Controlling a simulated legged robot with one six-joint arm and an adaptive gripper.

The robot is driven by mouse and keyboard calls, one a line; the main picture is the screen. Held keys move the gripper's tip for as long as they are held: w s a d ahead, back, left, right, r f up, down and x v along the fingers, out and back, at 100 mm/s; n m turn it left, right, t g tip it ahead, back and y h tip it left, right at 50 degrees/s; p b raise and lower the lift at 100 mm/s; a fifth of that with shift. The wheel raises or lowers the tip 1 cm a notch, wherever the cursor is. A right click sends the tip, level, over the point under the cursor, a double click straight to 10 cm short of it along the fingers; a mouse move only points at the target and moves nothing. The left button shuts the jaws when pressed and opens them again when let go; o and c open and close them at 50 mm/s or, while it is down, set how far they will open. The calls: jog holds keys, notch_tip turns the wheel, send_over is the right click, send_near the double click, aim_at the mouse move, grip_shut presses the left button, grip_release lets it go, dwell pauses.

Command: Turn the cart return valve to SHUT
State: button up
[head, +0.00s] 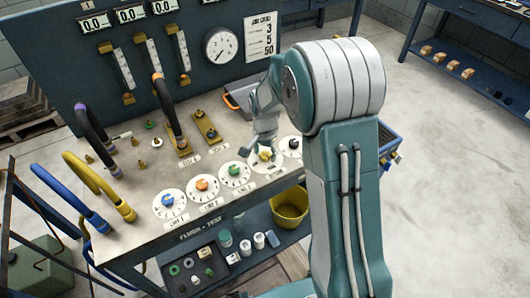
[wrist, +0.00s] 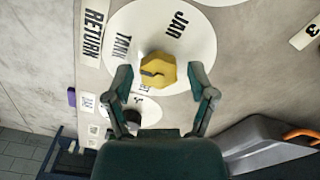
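The return valve is a yellow faceted knob (wrist: 158,70) on a white round dial (wrist: 205,40), beside a plate reading RETURN (wrist: 93,30). JAR and TANK are readable on the dial; its lower part, partly behind my gripper, is not legible. A dark mark on the knob points left, towards TANK. In the head view the knob (head: 265,155) is the yellow one near the right end of the dial row. My gripper (wrist: 160,78) is open, one finger on each side of the knob with gaps between; it also shows above that dial in the head view (head: 264,146).
Dials with blue (head: 168,201), orange (head: 202,184) and green (head: 234,171) knobs lie left of the return dial, and one with a black knob (head: 293,144) lies right. Hoses (head: 95,130) rise at the left. A grey tray with an orange handle (wrist: 265,145) lies nearby.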

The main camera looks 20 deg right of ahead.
grip_shut()
jog(key=shift+n, duration=0.3)
jog(key=n, duration=0.3)
jog(key=shift+n, duration=0.3)
jog(key=n, duration=0.4)
jog(key=shift+n, duration=0.3)
jog(key=n, duration=0.4)
jog(key=shift+n, duration=2.5)
